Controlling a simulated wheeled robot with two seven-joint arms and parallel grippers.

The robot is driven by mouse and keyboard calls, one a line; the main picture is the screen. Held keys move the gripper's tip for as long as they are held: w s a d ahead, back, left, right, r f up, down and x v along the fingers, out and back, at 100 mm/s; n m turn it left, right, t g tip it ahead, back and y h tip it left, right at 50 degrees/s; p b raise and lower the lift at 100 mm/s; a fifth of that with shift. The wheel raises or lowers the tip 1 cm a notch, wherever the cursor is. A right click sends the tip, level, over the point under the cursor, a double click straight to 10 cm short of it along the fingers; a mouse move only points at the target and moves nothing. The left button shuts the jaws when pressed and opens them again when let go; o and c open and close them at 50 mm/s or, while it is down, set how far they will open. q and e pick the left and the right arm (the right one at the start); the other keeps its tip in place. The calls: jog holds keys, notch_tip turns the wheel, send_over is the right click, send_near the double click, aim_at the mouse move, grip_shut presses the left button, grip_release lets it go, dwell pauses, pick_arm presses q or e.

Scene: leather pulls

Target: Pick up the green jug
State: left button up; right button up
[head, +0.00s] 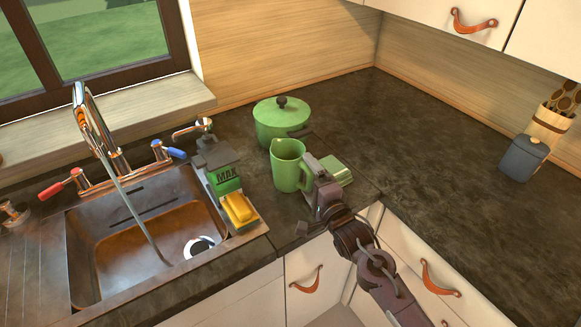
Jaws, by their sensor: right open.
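The green jug (286,168) stands upright on the dark countertop, right of the sink and in front of a green lidded pot. My right gripper (316,182) is at the jug's right side, by its handle, with the arm coming in from the lower right. The gripper is open. Part of the jug's handle is hidden behind it, and I cannot tell whether the fingers touch the jug. My left gripper is not in view.
The green pot (280,122) is close behind the jug. A green block-like item (337,170) lies right of the gripper. A yellow sponge (238,208) and a green MAX box (225,180) stand by the sink (140,262).

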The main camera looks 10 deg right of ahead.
jog(key=shift+c, duration=0.2)
jog(key=c, duration=1.4)
jog(key=shift+r, duration=0.1)
